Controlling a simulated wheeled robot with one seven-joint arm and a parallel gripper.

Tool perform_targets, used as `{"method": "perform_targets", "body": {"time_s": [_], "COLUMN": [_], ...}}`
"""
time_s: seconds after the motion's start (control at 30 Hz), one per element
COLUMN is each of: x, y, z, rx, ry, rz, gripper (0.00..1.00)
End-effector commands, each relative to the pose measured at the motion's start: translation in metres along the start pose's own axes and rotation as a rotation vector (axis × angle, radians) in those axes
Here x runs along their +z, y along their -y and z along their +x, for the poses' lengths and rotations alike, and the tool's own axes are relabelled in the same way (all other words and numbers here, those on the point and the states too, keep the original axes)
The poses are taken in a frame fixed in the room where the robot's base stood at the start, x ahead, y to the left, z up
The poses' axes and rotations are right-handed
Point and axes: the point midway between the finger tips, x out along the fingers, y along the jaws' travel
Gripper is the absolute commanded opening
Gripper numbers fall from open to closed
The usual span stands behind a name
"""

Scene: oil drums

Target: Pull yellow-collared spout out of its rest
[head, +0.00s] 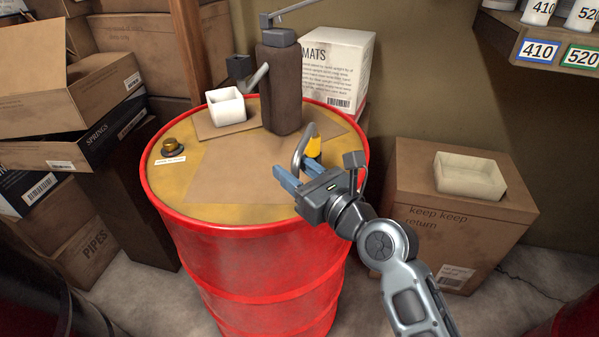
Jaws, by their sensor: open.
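The spout (299,143) is a bent grey tube with a yellow collar (314,147). It stands at the right side of the red drum's (262,240) tan top. Its rest is not clearly visible, and my gripper hides the area around the spout's lower part. I cannot tell whether a finger touches the spout.
A dark brown pump can (281,90) with a handle stands behind the spout, beside a white open box (226,106). A brass cap (173,148) lies at the left. A carton (455,215) with a pale tray (470,176) stands right. The drum top's front middle is clear.

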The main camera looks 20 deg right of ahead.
Motion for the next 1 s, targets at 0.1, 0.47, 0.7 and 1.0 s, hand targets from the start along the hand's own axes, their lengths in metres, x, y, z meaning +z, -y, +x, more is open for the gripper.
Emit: {"method": "perform_targets", "body": {"time_s": [0.1, 0.47, 0.7, 1.0], "x": [-0.0001, 0.0000, 0.0000, 0.0001], "y": [0.0001, 0.0003, 0.0005, 0.0008], "z": [-0.0003, -0.0005, -0.0006, -0.0007], "rx": [0.000, -0.001, -0.001, -0.002], "ry": [0.000, 0.000, 0.000, 0.000], "rz": [0.000, 0.000, -0.001, -0.001], "gripper": [0.41, 0.06, 0.19, 0.00]}}
